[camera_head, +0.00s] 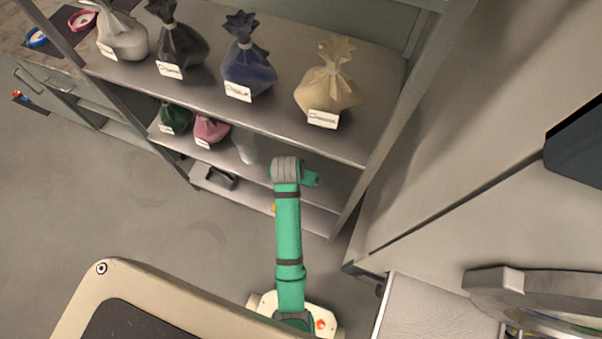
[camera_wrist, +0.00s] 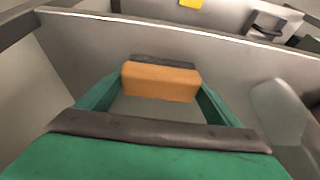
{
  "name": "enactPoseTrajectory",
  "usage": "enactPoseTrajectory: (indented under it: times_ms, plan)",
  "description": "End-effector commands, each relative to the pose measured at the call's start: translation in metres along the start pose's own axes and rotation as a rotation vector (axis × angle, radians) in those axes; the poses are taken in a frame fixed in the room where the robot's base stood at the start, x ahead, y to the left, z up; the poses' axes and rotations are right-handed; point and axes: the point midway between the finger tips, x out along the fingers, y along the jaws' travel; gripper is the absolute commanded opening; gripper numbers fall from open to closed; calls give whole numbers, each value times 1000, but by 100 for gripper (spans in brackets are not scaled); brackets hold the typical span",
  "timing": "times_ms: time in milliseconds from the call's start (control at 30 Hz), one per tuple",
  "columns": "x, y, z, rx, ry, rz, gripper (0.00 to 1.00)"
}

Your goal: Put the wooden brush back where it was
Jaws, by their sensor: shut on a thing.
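The wooden brush shows in the wrist view as an orange-brown block (camera_wrist: 160,83) with a dark strip along its far side. My gripper (camera_wrist: 160,92) is shut on it, with a green finger at each end of the block. Behind the block in that view runs the pale edge of a shelf board (camera_wrist: 235,48). In the head view my green arm reaches to the right part of the shelf unit (camera_head: 345,150). I cannot tell whether the brush touches a shelf.
Several tied bags, such as a cream one (camera_head: 328,82) and a navy one (camera_head: 247,62), stand on the top shelf. Green (camera_head: 175,118), pink (camera_head: 210,131) and whitish (camera_head: 246,148) bags stand below. A black object (camera_head: 220,178) lies on the lowest shelf.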

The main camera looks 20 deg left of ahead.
Motion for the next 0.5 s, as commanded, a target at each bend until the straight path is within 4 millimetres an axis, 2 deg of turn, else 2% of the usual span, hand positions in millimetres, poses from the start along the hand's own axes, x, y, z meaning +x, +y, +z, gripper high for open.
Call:
enactPoseTrajectory:
  times_ms: [33,67,100,367,500]
  plan:
    - [2,0,1,0,-1,0,65]
    - [1,0,1,0,-1,0,93]
    - [1,0,1,0,-1,0,100]
    - [0,0,0,0,0,0,100]
    - [-11,0,-1,0,1,-1,100]
